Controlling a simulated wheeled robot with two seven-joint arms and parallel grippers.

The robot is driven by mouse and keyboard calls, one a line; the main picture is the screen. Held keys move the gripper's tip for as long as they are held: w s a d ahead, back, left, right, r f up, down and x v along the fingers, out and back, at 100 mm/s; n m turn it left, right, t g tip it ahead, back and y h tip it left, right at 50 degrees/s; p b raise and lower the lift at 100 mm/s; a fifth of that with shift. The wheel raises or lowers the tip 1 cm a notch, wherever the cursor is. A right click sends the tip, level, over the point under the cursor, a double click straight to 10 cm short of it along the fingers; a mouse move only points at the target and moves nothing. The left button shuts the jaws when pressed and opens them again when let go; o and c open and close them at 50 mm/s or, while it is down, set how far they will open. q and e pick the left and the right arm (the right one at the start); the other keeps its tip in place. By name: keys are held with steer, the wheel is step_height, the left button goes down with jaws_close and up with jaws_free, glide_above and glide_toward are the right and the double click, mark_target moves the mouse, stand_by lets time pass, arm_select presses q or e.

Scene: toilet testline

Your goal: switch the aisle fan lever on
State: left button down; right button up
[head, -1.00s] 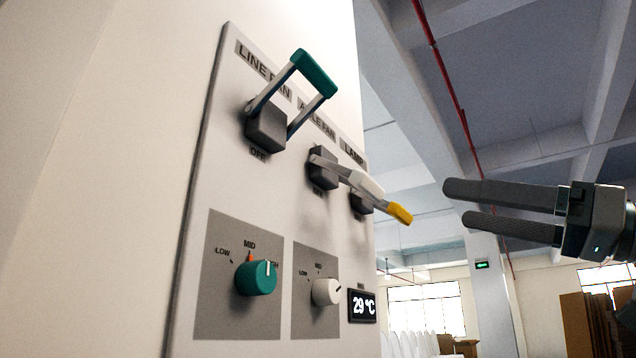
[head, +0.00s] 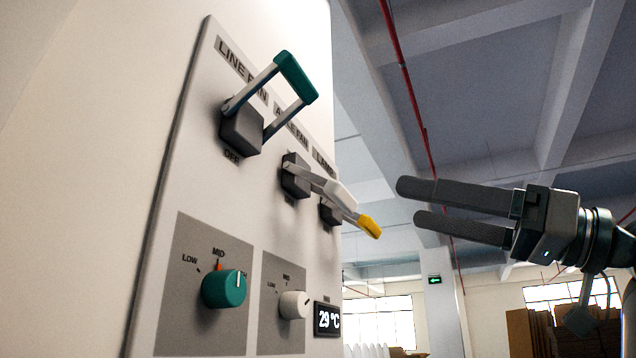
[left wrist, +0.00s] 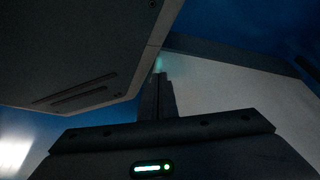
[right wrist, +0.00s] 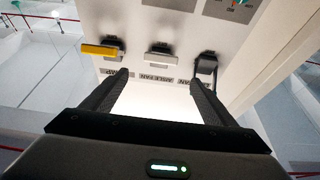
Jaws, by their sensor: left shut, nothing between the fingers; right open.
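The aisle fan lever with its white handle (head: 340,195) is the middle lever on the wall panel (head: 185,195); it sticks out from its dark block and slopes downward. The white handle shows in the right wrist view (right wrist: 162,58), beyond the fingertips and between their lines. My right gripper (head: 411,203) is open and empty, to the right of the levers and apart from them. It also shows in the right wrist view (right wrist: 152,80). My left gripper (left wrist: 160,78) is shut and empty in the dark left wrist view; the head view does not show it.
The teal line fan lever (head: 297,78) tilts upward, left of the aisle lever. The yellow lamp lever (head: 369,226) is close on its right, pointing down. A teal knob (head: 224,289), a white knob (head: 294,305) and a temperature display (head: 328,319) sit below. Open room lies right of the panel.

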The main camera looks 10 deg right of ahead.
mark_target(326, 185)
steer(key=p+x, duration=0.6)
steer(key=x, duration=0.9)
steer(key=shift+w+a+r, duration=0.1)
steer(key=shift+a, duration=0.05)
arm_select(q)
steer(key=s+a+r+g, duration=0.1)
steer(key=s+a, duration=0.1)
steer(key=s, duration=0.4)
steer(key=s+a+r+g+y, duration=0.1)
steer(key=s+a+g, duration=0.1)
steer(key=s, duration=0.4)
steer(key=shift+s+a+r+p, duration=0.3)
steer(key=shift+a+p, duration=0.15)
steer(key=shift+a, duration=0.2)
arm_select(e)
steer(key=shift+w+a+r, duration=0.15)
steer(key=shift+w+a, duration=0.25)
steer(key=shift+a, duration=0.15)
